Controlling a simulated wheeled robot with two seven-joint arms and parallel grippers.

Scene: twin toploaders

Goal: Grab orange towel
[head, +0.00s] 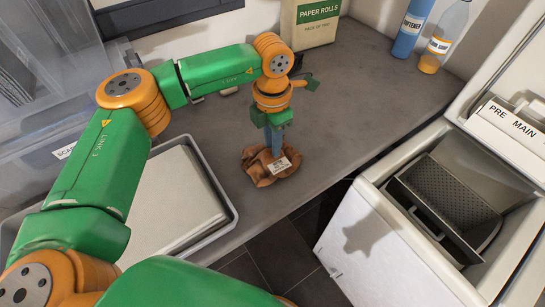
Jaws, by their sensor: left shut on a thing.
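The orange towel (258,170) is a crumpled brownish-orange cloth on the grey counter, near its front edge in the middle of the head view. My left gripper (276,160) points down at the towel, with its fingers at the cloth. It is shut on the towel, which still appears to lie on the counter. A small white label with dark print shows beside the fingertips and covers part of the cloth. My right gripper is not in view.
A toploader (385,250) with an open lid stands at the right. A paper rolls box (313,22), a blue softener bottle (411,30) and an orange-filled bottle (443,40) stand at the back. A grey tray (216,190) lies left. The counter right of the towel is clear.

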